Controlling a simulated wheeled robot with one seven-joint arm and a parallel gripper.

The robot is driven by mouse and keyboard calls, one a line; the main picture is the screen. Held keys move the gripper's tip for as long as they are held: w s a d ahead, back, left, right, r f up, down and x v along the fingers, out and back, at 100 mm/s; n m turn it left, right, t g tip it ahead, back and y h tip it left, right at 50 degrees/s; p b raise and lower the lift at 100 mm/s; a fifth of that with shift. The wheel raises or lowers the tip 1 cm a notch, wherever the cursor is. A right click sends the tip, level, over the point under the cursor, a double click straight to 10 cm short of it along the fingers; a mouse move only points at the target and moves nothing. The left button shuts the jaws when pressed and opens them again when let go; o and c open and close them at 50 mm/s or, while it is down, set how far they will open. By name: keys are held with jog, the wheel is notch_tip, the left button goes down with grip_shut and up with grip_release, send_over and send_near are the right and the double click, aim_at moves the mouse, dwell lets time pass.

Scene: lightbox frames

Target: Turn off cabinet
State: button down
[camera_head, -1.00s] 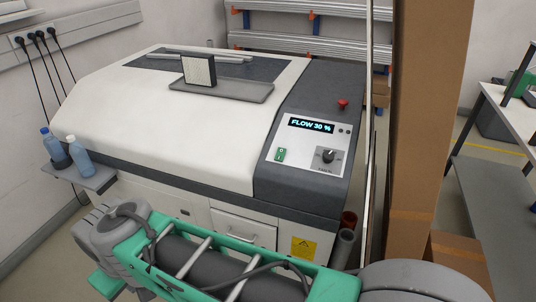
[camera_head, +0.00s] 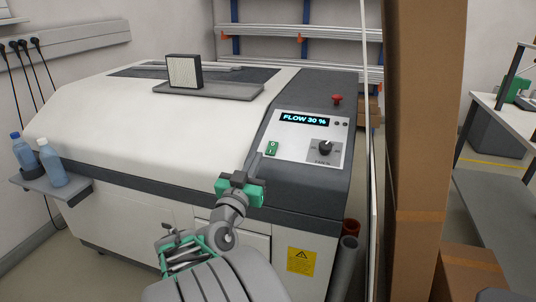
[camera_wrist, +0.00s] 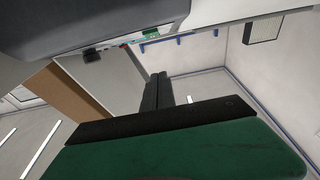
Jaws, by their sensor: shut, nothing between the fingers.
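The cabinet (camera_head: 130,137) is a large white machine with a dark grey right section. Its sloped control panel (camera_head: 306,154) has a display reading "FLOW 30 %", a green rocker switch (camera_head: 271,148), a black rotary knob (camera_head: 325,147) and small dark buttons. A red button (camera_head: 337,100) stands above the panel. My gripper (camera_head: 255,164) is shut and empty, just below and left of the green switch in the head view; contact cannot be told. In the wrist view the shut fingers (camera_wrist: 157,92) point away from the camera, and part of the panel shows upside down at the top.
Blue bottles (camera_head: 51,162) stand on a side shelf (camera_head: 60,190) at the left. A filter block (camera_head: 184,72) sits in a tray on the cabinet top. A tall cardboard box (camera_head: 420,120) and pipes (camera_head: 346,265) stand to the right.

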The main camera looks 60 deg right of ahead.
jog(key=shift+d, duration=0.1)
notch_tip(320, 180, up, 2)
jog(key=p, duration=0.3)
send_over(268, 153)
jog(key=a, duration=0.2)
jog(key=shift+s, duration=0.25)
jog(key=f, duration=0.1)
jog(key=d+f, duration=0.1)
jog(key=d+f+b, duration=0.1)
jog(key=shift+w+f, duration=0.15)
jog(key=shift+w, duration=0.1)
jog(key=shift+d+f, duration=0.1)
jog(key=shift+f, duration=0.15)
